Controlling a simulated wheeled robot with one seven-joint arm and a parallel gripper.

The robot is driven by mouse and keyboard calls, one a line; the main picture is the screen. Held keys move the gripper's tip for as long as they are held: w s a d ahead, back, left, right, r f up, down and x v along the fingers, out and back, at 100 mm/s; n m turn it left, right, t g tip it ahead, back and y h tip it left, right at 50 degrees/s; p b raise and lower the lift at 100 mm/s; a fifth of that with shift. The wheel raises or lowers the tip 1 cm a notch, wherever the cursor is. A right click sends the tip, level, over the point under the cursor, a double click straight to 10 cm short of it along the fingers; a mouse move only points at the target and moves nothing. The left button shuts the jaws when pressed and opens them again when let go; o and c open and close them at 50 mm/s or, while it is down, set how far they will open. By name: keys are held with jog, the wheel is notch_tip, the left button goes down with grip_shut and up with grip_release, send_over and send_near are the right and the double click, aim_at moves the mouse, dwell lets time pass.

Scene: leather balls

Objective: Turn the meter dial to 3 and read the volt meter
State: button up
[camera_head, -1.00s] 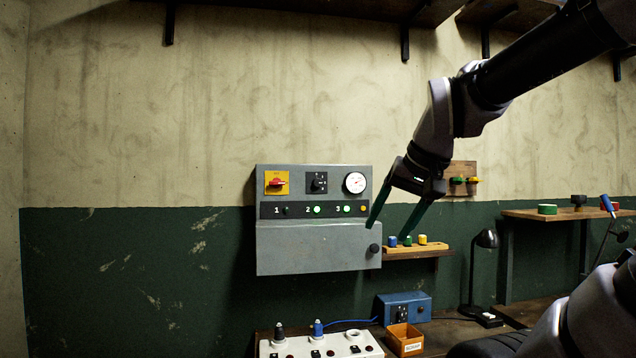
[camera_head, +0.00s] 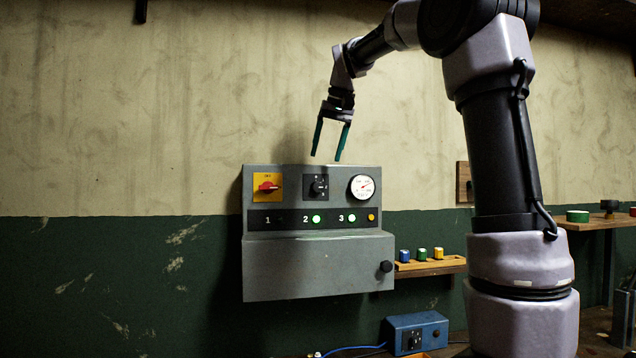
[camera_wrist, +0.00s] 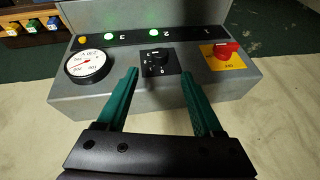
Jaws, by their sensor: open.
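The grey panel box (camera_head: 330,268) hangs on the wall. Its black meter dial (camera_head: 317,187) sits on a dark plate between the red switch on yellow and the round white volt meter (camera_head: 362,187). In the wrist view the dial (camera_wrist: 156,58) lies between and beyond my fingertips, and the meter (camera_wrist: 87,64) is at the left, seen upside down. The dial's setting and the needle reading are too small to tell surely. My gripper (camera_head: 327,160) is open and empty, fingers pointing down just above the box's top; it also shows in the wrist view (camera_wrist: 160,72).
A red rotary switch (camera_head: 268,186) is left of the dial. Below, lamps 2 (camera_head: 316,219) and 3 glow green; lamp 1 is dark. A black knob (camera_head: 386,266) is at lower right. A small shelf (camera_head: 432,267) holds coloured pieces. The wall left is clear.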

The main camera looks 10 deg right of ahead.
aim_at(320, 184)
jog(key=x, duration=0.9)
jog(key=shift+f, duration=0.25)
grip_shut()
jog(key=y, duration=0.3)
jog(key=shift+d+m, duration=0.4)
jog(key=shift+d+f+m+t+y, duration=0.1)
jog(key=shift+m+t+y, duration=0.1)
jog(key=shift+y, duration=0.7)
jog(key=shift+f+m+t+y, duration=0.1)
jog(key=shift+m+y, duration=0.1)
jog(key=shift+y, duration=0.7)
jog(key=shift+d+f+m+t+y, duration=0.1)
jog(key=shift+m+y, duration=0.1)
jog(key=shift+y, duration=0.7)
grip_release()
